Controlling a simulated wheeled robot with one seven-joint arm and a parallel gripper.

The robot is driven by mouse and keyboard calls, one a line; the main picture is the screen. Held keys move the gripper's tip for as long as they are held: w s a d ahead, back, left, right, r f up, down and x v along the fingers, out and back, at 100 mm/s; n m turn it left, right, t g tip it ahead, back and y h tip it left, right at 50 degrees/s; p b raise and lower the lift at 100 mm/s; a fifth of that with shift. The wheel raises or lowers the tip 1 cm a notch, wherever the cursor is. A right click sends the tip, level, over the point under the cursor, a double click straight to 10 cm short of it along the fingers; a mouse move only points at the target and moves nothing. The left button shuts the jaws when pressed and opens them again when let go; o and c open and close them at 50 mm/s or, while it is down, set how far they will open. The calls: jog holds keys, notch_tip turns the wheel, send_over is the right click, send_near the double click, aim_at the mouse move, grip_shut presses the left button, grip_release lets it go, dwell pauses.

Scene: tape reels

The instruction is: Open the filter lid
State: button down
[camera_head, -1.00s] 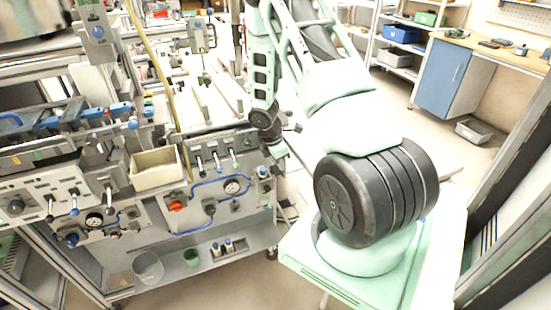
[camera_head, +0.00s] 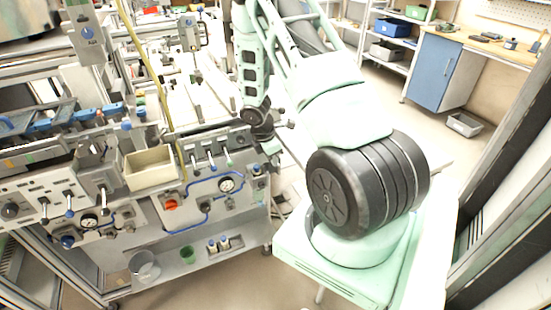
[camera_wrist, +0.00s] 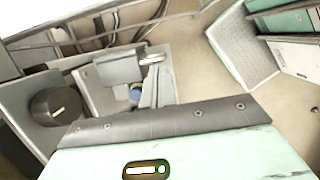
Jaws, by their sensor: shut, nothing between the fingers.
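I cannot clearly pick out the filter lid in either view. In the wrist view, a grey cover-like piece (camera_wrist: 118,68) sits over a light grey housing (camera_wrist: 100,95), with a shiny metal fitting at its right end. I cannot tell whether this is the lid or whether it is open. The end of my arm, with my gripper (camera_head: 268,144), hangs at the right end of the grey machine panel (camera_head: 225,200) in the head view. My gripper is shut and empty. Its fingertips are small and dark there, so contact with the panel cannot be told.
The panel carries a gauge (camera_head: 227,185), a red knob (camera_head: 171,204) and blue hoses. A cream bin (camera_head: 150,168) sits at its top. Open floor lies toward the blue cabinet (camera_head: 437,75).

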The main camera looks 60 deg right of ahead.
jog(key=a+v, duration=0.1)
jog(key=v, duration=1.1)
jog(key=shift+w, duration=0.3)
jog(key=shift+a, duration=0.15)
jog(key=a+r+m+t+y, duration=0.1)
jog(key=a+r, duration=0.3)
jog(key=a, duration=0.8)
jog(key=a+r+m, duration=0.1)
jog(key=a+r, duration=0.3)
jog(key=a, duration=0.7)
jog(key=s+a+r+m+y, duration=0.1)
jog(key=s+a+r, duration=0.2)
jog(key=s+a, duration=0.6)
jog(key=s+a+r+m+y, duration=0.1)
jog(key=s+a+r, duration=0.2)
jog(key=s+a, duration=0.6)
jog(key=shift+a, duration=0.2)
